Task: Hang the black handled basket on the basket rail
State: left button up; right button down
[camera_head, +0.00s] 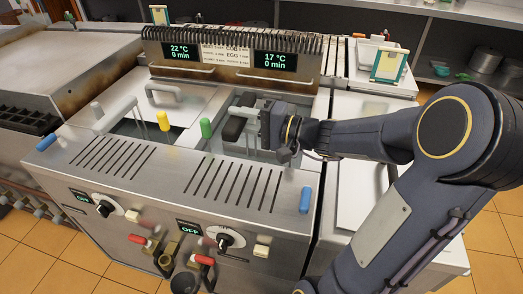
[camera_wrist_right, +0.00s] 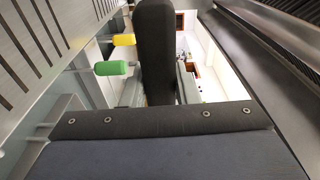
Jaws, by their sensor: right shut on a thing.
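The black handle (camera_head: 235,124) of the basket is in the right well of the fryer, and my right gripper (camera_head: 252,125) is shut on it. In the right wrist view, the black handle (camera_wrist_right: 157,50) stands up between the two fingers (camera_wrist_right: 160,92). The basket's mesh body is mostly hidden by the gripper and the well. A metal rail (camera_head: 262,81) runs along the front of the back panel, above and behind the right well. A similar rail (camera_head: 180,68) is above the left well. My left gripper is not in view.
A green handle (camera_head: 206,128) and a yellow handle (camera_head: 163,121) stand close left of my right gripper. Blue handles (camera_head: 305,200) sit at the fryer's front corners. A ribbed vent (camera_head: 235,40) and displays rise behind. A slotted steel deck (camera_head: 232,183) lies in front.

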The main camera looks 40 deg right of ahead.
aim_at(241, 128)
jog(key=shift+r, duration=0.1)
jog(key=shift+s+a+r+b, duration=0.1)
jog(key=shift+s+a+b, duration=0.3)
jog(key=shift+s+a, duration=0.3)
jog(key=shift+s+a+b, duration=0.4)
jog(key=shift+s+a, duration=0.05)
jog(key=shift+a, duration=0.3)
jog(key=shift+r, duration=0.1)
jog(key=shift+r+p, duration=3.4)
jog(key=shift+r, duration=2.05)
jog(key=shift+w+d+f, duration=0.1)
jog(key=shift+w+d, duration=0.15)
jog(key=shift+d, duration=0.05)
jog(key=shift+w+d+b, duration=0.75)
jog(key=shift+w+d, duration=0.15)
jog(key=shift+d, duration=0.1)
